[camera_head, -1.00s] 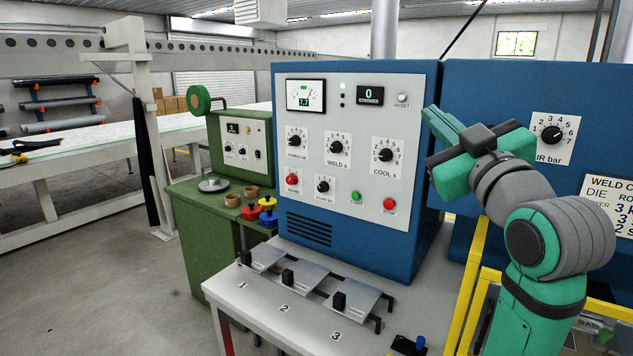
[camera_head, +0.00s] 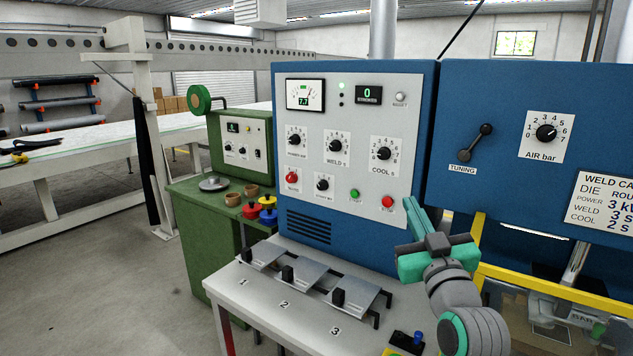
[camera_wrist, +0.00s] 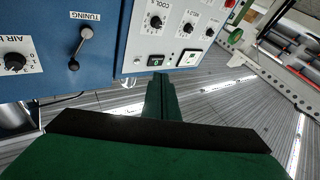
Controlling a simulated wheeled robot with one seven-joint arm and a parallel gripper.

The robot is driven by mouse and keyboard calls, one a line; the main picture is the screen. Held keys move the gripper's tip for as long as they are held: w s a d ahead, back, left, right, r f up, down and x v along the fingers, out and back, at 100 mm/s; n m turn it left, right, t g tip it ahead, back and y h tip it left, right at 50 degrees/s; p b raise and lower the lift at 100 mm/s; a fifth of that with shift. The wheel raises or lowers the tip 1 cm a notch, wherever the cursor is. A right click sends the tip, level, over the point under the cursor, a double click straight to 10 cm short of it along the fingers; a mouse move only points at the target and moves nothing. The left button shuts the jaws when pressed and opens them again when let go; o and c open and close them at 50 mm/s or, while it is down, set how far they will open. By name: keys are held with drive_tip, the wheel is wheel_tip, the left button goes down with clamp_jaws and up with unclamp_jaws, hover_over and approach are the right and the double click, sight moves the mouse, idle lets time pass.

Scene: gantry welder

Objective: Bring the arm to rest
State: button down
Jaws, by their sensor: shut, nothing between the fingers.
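My gripper (camera_head: 416,217) is green and dark grey. In the head view it stands in front of the lower right part of the blue welder cabinet (camera_head: 340,254), with its fingers pointing up and to the left. Its fingers also show in the wrist view (camera_wrist: 160,98), pressed together with nothing between them. My arm rises from the bottom edge of the head view, bent below the gripper. I cannot tell whether the fingertips touch the cabinet face.
A grey bench with three numbered plates (camera_head: 303,281) stands left of my gripper. A yellow rail (camera_head: 550,287) is to the right. The tuning lever (camera_head: 475,143) and air knob (camera_head: 546,133) are on the blue panel. Open floor (camera_head: 100,270) lies at left.

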drive_tip(key=s+a+f+m+g+h, duration=0.1)
drive_tip(key=a+f+m, duration=0.1)
drive_tip(key=f, duration=0.7)
drive_tip(key=s+a+f+m+h, duration=0.1)
drive_tip(key=f, duration=0.8)
drive_tip(key=s+a+f+m+g, duration=0.1)
drive_tip(key=s+a+f, duration=0.1)
drive_tip(key=s+f, duration=0.35)
drive_tip(key=s+a+f+m+h, duration=0.1)
drive_tip(key=s+a+f, duration=0.15)
drive_tip(key=f, duration=0.55)
drive_tip(key=s+a+f+g, duration=0.1)
drive_tip(key=s+a+f, duration=0.2)
drive_tip(key=f, duration=0.4)
drive_tip(key=s+a+f+g, duration=0.1)
drive_tip(key=s+a+f, duration=0.2)
drive_tip(key=s, duration=0.8)
drive_tip(key=s+a+f+n+g+y, duration=0.1)
drive_tip(key=s+a+f, duration=0.1)
drive_tip(key=s, duration=1)
drive_tip(key=s+a+f+n, duration=0.1)
drive_tip(key=s+a+f, duration=0.2)
drive_tip(key=s, duration=0.8)
drive_tip(key=shift+s+a+f+g+y, duration=0.3)
drive_tip(key=shift+s+f+g, duration=0.1)
drive_tip(key=shift+f, duration=0.1)
drive_tip(key=shift+w, duration=0.1)
